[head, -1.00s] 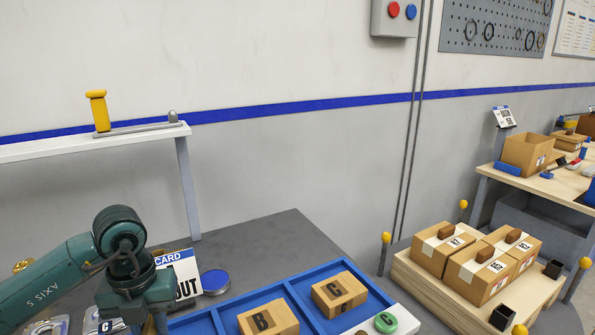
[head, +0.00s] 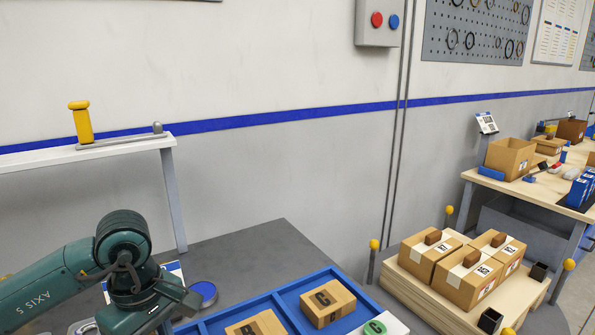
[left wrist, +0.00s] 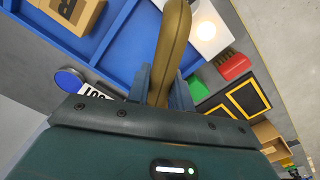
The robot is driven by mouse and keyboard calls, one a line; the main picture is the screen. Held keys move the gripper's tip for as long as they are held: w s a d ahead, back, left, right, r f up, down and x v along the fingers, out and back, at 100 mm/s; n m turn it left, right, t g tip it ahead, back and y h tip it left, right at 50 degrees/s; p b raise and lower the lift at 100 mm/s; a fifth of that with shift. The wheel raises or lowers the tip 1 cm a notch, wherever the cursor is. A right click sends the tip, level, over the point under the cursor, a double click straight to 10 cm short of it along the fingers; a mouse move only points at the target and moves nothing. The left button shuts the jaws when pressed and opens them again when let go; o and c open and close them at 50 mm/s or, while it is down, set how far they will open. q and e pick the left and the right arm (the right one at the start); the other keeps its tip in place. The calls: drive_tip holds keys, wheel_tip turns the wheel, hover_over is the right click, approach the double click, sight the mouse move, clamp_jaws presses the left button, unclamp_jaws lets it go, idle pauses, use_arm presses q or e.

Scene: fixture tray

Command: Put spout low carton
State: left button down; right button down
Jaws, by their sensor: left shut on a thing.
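My left gripper (left wrist: 160,85) is shut on a long, smooth, brass-brown piece (left wrist: 172,45) that looks like a spout. Only part of the piece shows. In the head view my left wrist is low at the left and its fingertips are not clear. A carton marked C (head: 328,302) and another carton (head: 258,325), cut by the bottom edge, lie in the blue tray (head: 287,312). A carton also shows at the top left in the left wrist view (left wrist: 68,12). Which carton is the low one I cannot tell. My right gripper is not in view.
Several taped cartons (head: 466,277) stand on a wooden stand (head: 418,300) at right, with yellow-topped posts (head: 374,246) around it. A blue round lid (head: 203,293) lies left of the tray. A white shelf (head: 110,150) stands behind. The grey table behind the tray is clear.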

use_arm(q)
drive_tip(key=m, duration=0.4)
drive_tip(key=d+m, duration=0.1)
drive_tip(key=m, duration=0.2)
drive_tip(key=shift+s+r, duration=0.3)
drive_tip(key=shift+r, duration=0.05)
drive_tip(key=m, duration=0.4)
drive_tip(key=shift+s+d+r+m, duration=0.15)
drive_tip(key=shift+s+d+m, duration=0.1)
drive_tip(key=shift+d+m, duration=0.15)
drive_tip(key=f, duration=0.4)
drive_tip(key=shift+s+f, duration=0.25)
drive_tip(key=shift+f, duration=0.15)
